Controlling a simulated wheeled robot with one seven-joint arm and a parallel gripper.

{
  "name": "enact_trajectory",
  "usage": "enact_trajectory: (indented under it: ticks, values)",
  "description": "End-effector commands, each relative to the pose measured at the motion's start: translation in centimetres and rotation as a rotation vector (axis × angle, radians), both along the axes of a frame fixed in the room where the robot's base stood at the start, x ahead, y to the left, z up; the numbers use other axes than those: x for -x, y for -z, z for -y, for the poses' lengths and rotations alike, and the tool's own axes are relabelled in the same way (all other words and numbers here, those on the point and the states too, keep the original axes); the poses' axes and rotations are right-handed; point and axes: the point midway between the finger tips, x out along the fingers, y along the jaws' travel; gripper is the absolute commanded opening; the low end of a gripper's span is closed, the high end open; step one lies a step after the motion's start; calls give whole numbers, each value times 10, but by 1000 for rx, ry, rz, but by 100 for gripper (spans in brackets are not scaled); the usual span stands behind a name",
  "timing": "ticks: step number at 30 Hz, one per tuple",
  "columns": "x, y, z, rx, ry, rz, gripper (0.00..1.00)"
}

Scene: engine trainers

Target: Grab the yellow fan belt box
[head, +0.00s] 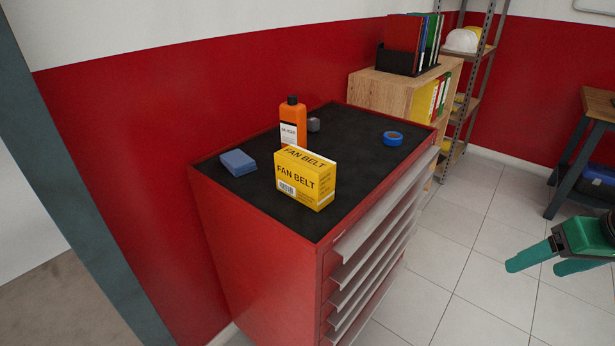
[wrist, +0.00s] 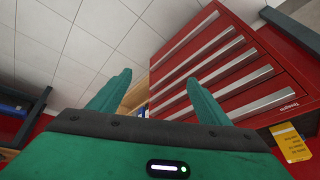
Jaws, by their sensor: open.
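The yellow fan belt box (head: 306,180) stands upright on the black top of the red tool cabinet (head: 256,262), near its front edge. Its front and top read "FAN BELT". My gripper (head: 540,262) is at the right edge of the head view, over the floor, well apart from the cabinet and the box. Its two green fingers are spread with nothing between them. In the wrist view my gripper (wrist: 158,95) points toward the red cabinet drawers (wrist: 225,70), which appear tilted.
A blue block (head: 237,162) lies to the left and blue tape (head: 393,139) to the right. Drawer handles (head: 385,215) jut from the cabinet. Tiled floor (head: 470,255) is clear.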

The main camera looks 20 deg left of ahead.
Motion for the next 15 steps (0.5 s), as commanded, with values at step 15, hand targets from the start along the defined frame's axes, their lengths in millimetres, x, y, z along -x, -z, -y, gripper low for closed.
enact_trajectory:
  ticks: [15]
  values:
    - [-60, -92, -367, -472, -828, 704, 71]
